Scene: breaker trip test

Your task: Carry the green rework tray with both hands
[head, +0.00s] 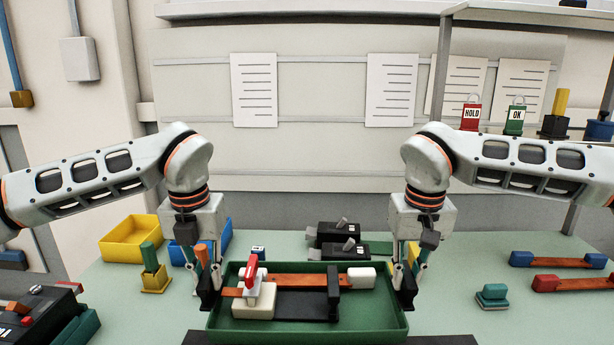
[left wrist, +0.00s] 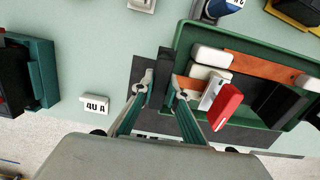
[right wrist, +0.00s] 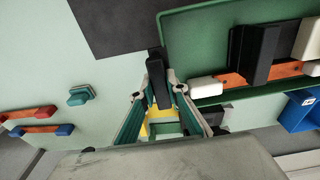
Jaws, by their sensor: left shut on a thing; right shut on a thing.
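The green rework tray (head: 370,318) is at the front middle of the table. It holds a black breaker base (head: 305,305), orange strips (head: 300,281), white blocks (head: 254,308) and a red lever (head: 251,272). My left gripper (head: 208,290) is shut on the tray's left wall, which also shows in the left wrist view (left wrist: 183,52). My right gripper (head: 405,290) is shut on the tray's right wall, seen also in the right wrist view (right wrist: 190,22). The tray looks about level. I cannot tell whether its underside clears the table.
A dark mat (right wrist: 105,25) lies partly under the tray. Behind stand a yellow bin (head: 130,240), a blue bin and black switch units (head: 338,235). Orange strips with coloured ends (head: 556,261) and a small green block (head: 492,295) lie right. A dark box (head: 40,312) sits left.

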